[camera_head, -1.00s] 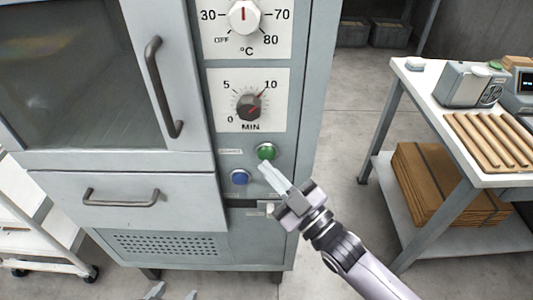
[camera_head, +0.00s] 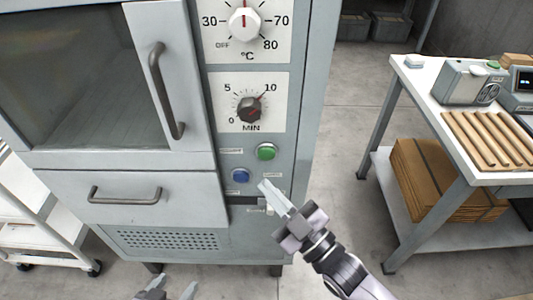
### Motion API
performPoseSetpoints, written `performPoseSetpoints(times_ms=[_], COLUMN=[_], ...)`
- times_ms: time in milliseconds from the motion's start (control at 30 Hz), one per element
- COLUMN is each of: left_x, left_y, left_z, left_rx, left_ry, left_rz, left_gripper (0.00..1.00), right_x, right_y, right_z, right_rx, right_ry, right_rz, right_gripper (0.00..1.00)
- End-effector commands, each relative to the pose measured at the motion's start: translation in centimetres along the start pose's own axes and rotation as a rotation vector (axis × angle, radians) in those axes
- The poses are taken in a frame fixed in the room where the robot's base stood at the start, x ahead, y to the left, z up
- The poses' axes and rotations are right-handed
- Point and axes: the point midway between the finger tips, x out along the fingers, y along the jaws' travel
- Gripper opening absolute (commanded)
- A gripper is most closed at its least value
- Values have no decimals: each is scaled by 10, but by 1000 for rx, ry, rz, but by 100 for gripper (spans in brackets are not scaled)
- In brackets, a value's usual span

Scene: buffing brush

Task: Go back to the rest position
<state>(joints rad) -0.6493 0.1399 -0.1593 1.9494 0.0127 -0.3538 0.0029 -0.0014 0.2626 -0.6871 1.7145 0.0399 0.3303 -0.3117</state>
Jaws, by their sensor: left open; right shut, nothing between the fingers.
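My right gripper (camera_head: 275,195) is in front of the lower right of the grey cabinet's (camera_head: 305,90) control panel, just below the green button (camera_head: 266,152) and to the right of the blue button (camera_head: 240,175). Its fingers are shut together with nothing between them. It covers part of the small switch area under the buttons. My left gripper (camera_head: 176,288) shows only at the bottom edge, low in front of the cabinet. Its fingertips are apart and empty; the rest of that arm is out of view.
The cabinet has a windowed door with a handle (camera_head: 166,90), a drawer (camera_head: 130,198), a temperature knob (camera_head: 244,24) and a timer knob (camera_head: 250,108). A white-topped table (camera_head: 425,92) with wooden rods (camera_head: 488,140) stands at right. A white cart (camera_head: 45,240) is at left. Floor shows between cabinet and table.

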Motion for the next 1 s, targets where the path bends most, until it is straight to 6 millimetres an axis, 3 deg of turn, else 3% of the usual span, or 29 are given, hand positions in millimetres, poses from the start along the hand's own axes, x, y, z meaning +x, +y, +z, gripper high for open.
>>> performPoseSetpoints(times_ms=[367, 533, 667, 800, 1000], left_x=[0, -1, -2, -4, -5], left_y=[0, 0, 0, 0, 0], left_z=[0, -2, -3, -5, -7], left_rx=[0, 0, 0, 0, 0], left_ry=[0, 0, 0, 0, 0], left_rz=[0, 0, 0, 0, 0], left_gripper=[69, 69, 69, 69, 69], right_x=[-1, -24, -70, -140, -229], right_y=[0, 3, 6, 6, 1], right_z=[2, 25, 63, 100, 126], right_rx=[5, 86, 212, 352, 485], right_ry=[-9, -148, -374, -641, -927], right_rz=[2, 40, 106, 191, 291], right_gripper=[0, 0, 0, 0, 0])
